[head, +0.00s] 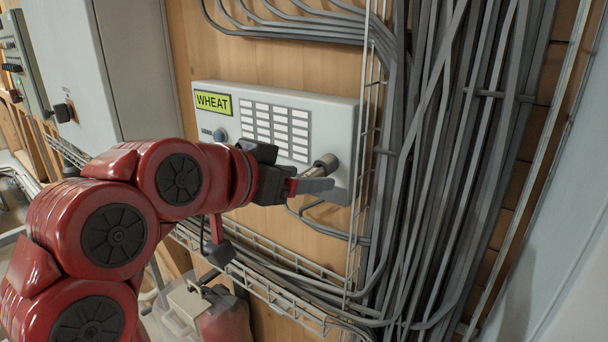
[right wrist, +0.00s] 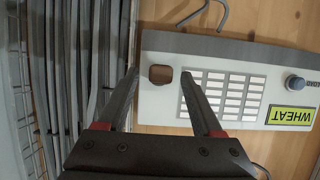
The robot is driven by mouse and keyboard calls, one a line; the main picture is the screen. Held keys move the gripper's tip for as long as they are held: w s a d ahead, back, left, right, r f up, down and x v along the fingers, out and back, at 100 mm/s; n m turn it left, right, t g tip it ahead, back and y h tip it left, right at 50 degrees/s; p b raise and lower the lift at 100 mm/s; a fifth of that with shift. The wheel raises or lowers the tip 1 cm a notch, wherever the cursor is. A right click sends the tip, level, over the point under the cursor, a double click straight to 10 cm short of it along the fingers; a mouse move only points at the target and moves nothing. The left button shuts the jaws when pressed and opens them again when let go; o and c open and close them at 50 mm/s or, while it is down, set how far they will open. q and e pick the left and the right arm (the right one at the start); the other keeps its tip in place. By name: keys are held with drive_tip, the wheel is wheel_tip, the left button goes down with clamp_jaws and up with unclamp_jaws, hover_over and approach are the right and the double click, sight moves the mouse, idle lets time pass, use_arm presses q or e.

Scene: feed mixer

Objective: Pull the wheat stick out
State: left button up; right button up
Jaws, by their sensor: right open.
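The wheat stick (head: 325,163) is a short metal rod with a round end, sticking out of the lower right of the pale panel box (head: 345,110) with the yellow WHEAT label (head: 213,102). My right gripper (head: 318,177) is open at the stick, its fingers partly covering it in the head view. In the right wrist view the stick's brownish end (right wrist: 160,74) shows between the tips of my open right gripper (right wrist: 159,76), with a gap to each finger. Contact is not visible. My left gripper is not in view.
A blue knob (head: 220,134) and a grid of white labels (head: 275,128) are on the panel. Thick grey cables (head: 440,150) and a wire cable tray (head: 260,265) run close to the right and below. A grey cabinet (head: 135,70) stands at left.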

clamp_jaws()
idle(0.5)
